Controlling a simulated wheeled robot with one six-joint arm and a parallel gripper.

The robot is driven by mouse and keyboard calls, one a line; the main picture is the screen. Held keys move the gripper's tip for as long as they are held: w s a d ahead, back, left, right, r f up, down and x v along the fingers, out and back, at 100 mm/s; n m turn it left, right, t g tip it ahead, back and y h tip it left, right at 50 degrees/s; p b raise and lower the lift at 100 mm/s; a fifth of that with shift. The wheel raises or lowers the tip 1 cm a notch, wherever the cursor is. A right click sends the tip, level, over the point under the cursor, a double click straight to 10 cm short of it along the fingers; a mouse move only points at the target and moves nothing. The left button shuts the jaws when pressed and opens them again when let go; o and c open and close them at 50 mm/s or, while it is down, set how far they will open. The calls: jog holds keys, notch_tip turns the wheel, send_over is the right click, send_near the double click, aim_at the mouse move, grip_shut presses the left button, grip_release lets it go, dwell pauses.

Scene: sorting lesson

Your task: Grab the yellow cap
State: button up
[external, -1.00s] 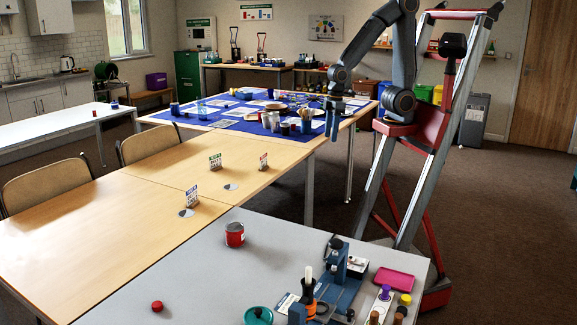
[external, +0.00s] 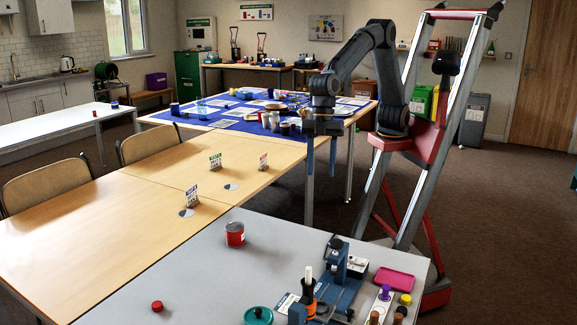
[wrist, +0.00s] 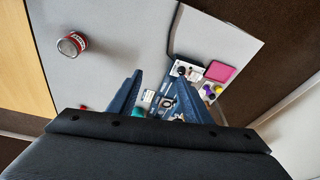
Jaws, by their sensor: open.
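The yellow cap (external: 405,299) is a small round piece near the front right of the grey table, close to a purple cap (external: 385,290). It also shows in the wrist view (wrist: 218,89), small, to the right of my fingers. My gripper (external: 321,158) is open and empty, with its blue fingers pointing down. It hangs high beyond the far edge of the grey table, well away from the cap. In the wrist view my gripper (wrist: 160,77) has its two fingers spread apart with nothing between them.
A pink tray (external: 394,278) lies just behind the caps. A blue device (external: 340,292) with a dark bottle stands to their left. A red can (external: 234,234), a red cap (external: 157,306) and a teal lid (external: 258,316) are on the grey table, whose middle is mostly clear.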

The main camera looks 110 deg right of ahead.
jog(key=s+a+f+n+y+b, duration=0.1)
jog(key=s+a+n, duration=0.1)
jog(key=a, duration=0.7)
jog(key=s+a+n+b, duration=0.1)
jog(key=s+a+n, duration=0.1)
jog(key=a, duration=0.7)
jog(key=n+g+b, duration=0.2)
jog(key=n, duration=0.2)
send_over(406, 297)
jog(key=d, duration=0.3)
jog(key=f, duration=0.1)
jog(key=shift+y, duration=0.4)
jog(key=shift+a+f+p, duration=0.3)
jog(key=shift+a+f, duration=0.1)
jog(key=shift+f, duration=3.65)
jog(key=shift+a+f+p, duration=0.35)
jog(key=shift+f, duration=3.65)
jog(key=shift+a+f+p, duration=0.3)
jog(key=shift+a+f, duration=0.1)
jog(key=shift+f, duration=3.65)
jog(key=shift+c, duration=0.3)
grip_shut()
